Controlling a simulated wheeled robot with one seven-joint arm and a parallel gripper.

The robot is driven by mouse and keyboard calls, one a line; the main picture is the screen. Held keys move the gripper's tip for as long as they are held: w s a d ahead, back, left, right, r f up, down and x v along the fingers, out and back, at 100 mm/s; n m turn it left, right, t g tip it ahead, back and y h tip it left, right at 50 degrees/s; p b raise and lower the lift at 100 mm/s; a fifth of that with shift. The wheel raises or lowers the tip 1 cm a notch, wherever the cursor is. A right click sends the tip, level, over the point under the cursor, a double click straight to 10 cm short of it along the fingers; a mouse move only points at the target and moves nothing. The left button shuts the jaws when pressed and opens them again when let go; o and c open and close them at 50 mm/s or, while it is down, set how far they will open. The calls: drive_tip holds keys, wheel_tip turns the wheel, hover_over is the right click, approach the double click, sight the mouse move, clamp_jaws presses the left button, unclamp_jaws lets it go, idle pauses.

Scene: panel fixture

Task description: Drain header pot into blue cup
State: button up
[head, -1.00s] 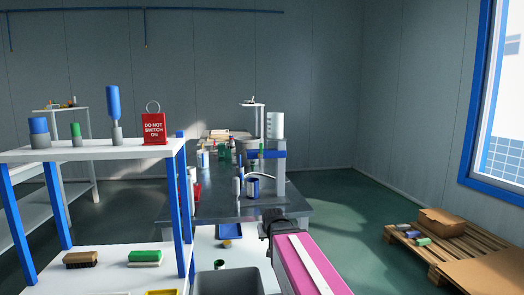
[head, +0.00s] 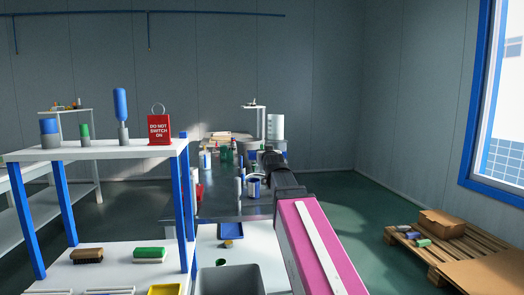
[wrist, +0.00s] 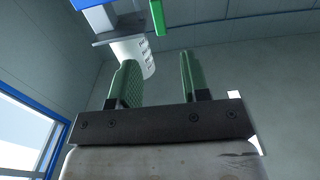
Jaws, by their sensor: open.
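My gripper (wrist: 157,80) is open and empty in the wrist view, with its two green fingers apart. In the head view my gripper (head: 271,158) is small and dark, in front of the panel fixture at the back of the bench. A white cylinder with dark marks (head: 276,127) stands high on that fixture. It also shows in the wrist view (wrist: 135,55), beyond the left finger, with a green bar (wrist: 157,17) above. A cup with a blue band (head: 254,187) stands on the bench, left of and below my gripper. I cannot clearly make out the header pot; my arm hides part of the fixture.
A white shelf unit with blue posts (head: 183,205) stands at left, bearing a red "do not switch on" tag (head: 159,129). A grey bin (head: 229,279) is at the front. Bottles and another cup (head: 205,160) crowd the bench. A pallet (head: 440,250) lies on the floor at right.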

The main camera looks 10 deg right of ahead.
drive_tip(key=w, duration=1)
drive_tip(key=shift+w+f, duration=0.1)
drive_tip(key=shift+w, duration=0.25)
clamp_jaws()
